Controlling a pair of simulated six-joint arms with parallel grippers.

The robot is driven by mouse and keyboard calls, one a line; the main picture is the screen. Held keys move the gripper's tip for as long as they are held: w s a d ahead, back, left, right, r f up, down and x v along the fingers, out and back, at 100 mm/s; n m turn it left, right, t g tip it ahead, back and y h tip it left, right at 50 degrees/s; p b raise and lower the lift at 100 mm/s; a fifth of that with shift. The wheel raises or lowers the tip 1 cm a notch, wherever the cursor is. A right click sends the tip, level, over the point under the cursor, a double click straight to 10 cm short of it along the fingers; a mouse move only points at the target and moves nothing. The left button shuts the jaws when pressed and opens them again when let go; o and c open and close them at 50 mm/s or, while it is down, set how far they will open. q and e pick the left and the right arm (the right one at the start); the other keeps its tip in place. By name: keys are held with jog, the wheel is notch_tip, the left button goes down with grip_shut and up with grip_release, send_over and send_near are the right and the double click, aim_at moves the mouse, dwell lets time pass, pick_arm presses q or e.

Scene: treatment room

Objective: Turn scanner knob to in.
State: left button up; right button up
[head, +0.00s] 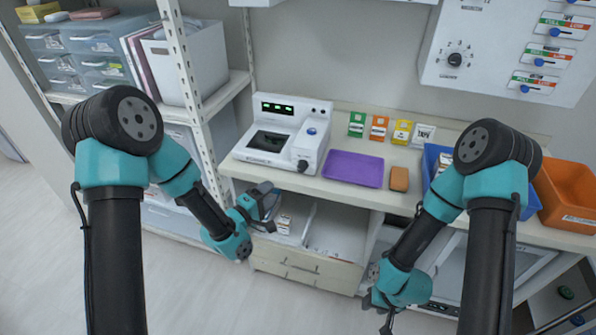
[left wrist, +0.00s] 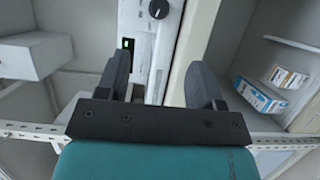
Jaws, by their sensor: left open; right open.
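The white scanner (head: 259,140) stands on the counter, with a small green-lit display and a dark window on top. A dark knob (head: 303,166) sits on its front right part; a round knob also shows at the top of the left wrist view (left wrist: 158,9). Its setting is too small to read. My left gripper (head: 266,204) is open, in front of and below the counter edge, apart from the scanner. In the left wrist view its two fingers (left wrist: 160,82) are spread with nothing held. My right gripper (head: 384,312) is open, low at the right front.
A purple tray (head: 353,168), an orange-brown block (head: 399,179), several small boxes and a blue bin (head: 432,155) share the counter. An orange bin (head: 566,193) is far right. A shelf post (head: 186,75) stands left of the scanner. A wall panel (head: 490,40) hangs above.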

aim_at(299, 170)
pick_arm(q)
jog(key=x, duration=1.4)
jog(key=shift+w+d, duration=0.15)
jog(key=c, duration=0.9)
